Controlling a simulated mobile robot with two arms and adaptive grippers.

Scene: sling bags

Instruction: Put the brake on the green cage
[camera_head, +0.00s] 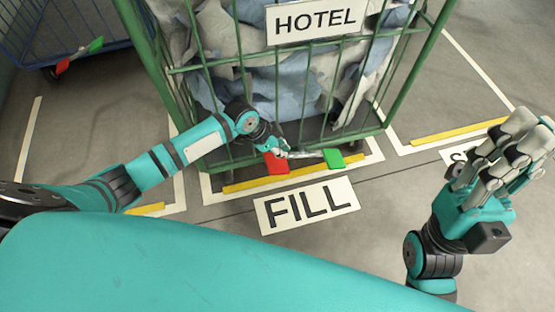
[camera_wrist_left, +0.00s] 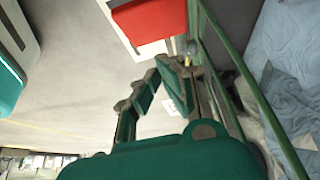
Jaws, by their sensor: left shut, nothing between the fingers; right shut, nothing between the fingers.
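The green cage (camera_head: 180,100) stands at the top middle of the head view, filled with grey and blue cloth and bearing a HOTEL sign. At its base are a red pedal (camera_head: 276,163) and a green pedal (camera_head: 333,158). In the left wrist view the red pedal (camera_wrist_left: 150,20) is near the top, and a green cage bar (camera_wrist_left: 265,105) runs down the right. My left gripper (camera_head: 292,154) is shut and empty at the cage's base, close to the pedals; contact is unclear. Its fingers also show in the wrist view (camera_wrist_left: 160,85). My right gripper (camera_head: 510,138) is shut, empty and raised at the right.
A FILL floor sign (camera_head: 308,206) lies in front of the cage, beside a yellow strip (camera_head: 245,186). A blue cage (camera_head: 80,30) with its own red and green pedals stands at the upper left.

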